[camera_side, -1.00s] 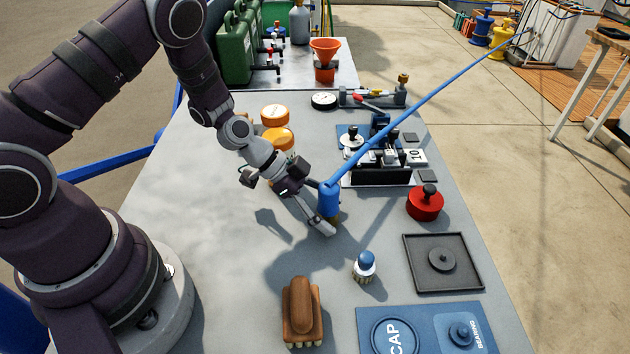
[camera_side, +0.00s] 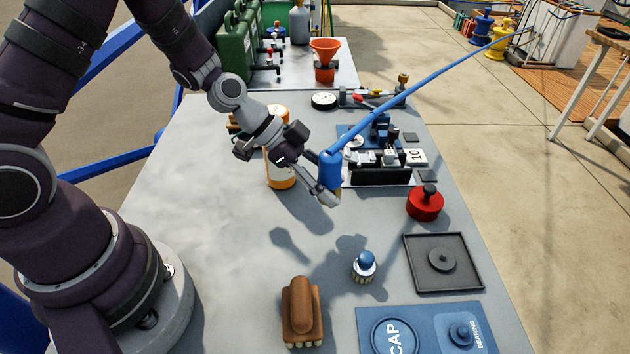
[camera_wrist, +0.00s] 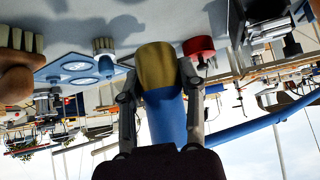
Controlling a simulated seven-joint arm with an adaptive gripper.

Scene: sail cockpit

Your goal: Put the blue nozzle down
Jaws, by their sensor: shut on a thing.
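The blue nozzle (camera_side: 329,170) is held upright above the table (camera_side: 230,270), with its blue hose (camera_side: 440,84) running off to the upper right. My gripper (camera_side: 322,186) is shut on the nozzle. In the wrist view, the nozzle (camera_wrist: 163,115) sits between the two fingers of my gripper (camera_wrist: 160,92), its brass end (camera_wrist: 156,65) toward the table. The nozzle appears lifted clear of the table, with shadows on the surface below it.
A blue-topped brush (camera_side: 364,265), a wooden brush (camera_side: 301,311), a red knobbed part (camera_side: 425,203) and a black tray (camera_side: 409,278) stand around. An orange-lidded jar (camera_side: 281,172) is behind my gripper. The left middle of the table is clear.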

